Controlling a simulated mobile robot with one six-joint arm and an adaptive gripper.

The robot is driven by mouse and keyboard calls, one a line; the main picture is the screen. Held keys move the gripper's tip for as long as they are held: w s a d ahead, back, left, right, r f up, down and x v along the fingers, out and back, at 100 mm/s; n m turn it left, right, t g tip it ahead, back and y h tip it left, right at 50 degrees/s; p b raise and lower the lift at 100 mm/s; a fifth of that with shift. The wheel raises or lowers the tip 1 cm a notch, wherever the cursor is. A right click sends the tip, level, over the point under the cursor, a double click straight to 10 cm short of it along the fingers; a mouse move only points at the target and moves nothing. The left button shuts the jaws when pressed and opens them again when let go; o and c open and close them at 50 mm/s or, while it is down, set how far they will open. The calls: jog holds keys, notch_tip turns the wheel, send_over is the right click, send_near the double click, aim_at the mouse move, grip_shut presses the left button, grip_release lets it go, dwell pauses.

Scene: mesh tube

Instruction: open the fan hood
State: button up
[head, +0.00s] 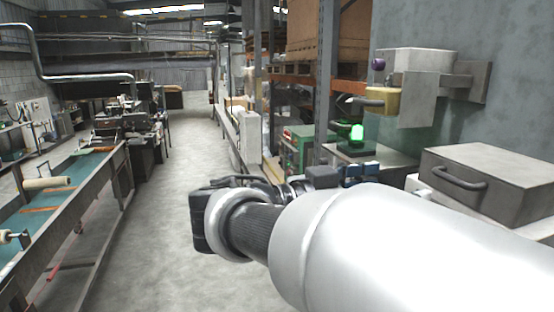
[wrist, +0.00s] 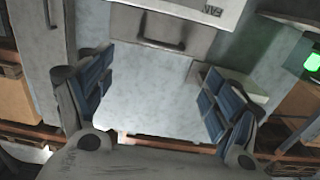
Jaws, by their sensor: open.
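A grey metal box (head: 490,180) with a sloping top and a dark bar handle (head: 458,178) stands at the right in the head view. A grey wall unit (head: 415,75) above it has a yellow handled block (head: 382,102) and a purple knob. In the wrist view a grey front (wrist: 165,30) with a dark handle (wrist: 162,43) lies beyond the fingers at the top. My gripper (wrist: 160,78) is open and empty, its blue pads apart. In the head view my gripper (head: 360,172) is partly hidden by my arm.
A lit green lamp (head: 357,132) stands on a box left of the grey box. A shelf rack upright (head: 325,75) rises behind it. A conveyor (head: 60,200) runs along the left. The concrete aisle (head: 180,190) between is clear.

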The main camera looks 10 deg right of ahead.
aim_at(449, 179)
jog(key=d, duration=0.4)
jog(key=d+p, duration=0.1)
jog(key=d, duration=0.4)
jog(key=w+d+p, duration=0.1)
jog(key=d, duration=0.3)
jog(key=shift+d, duration=0.15)
jog(key=shift+c, duration=0.3)
jog(key=c, duration=1.2)
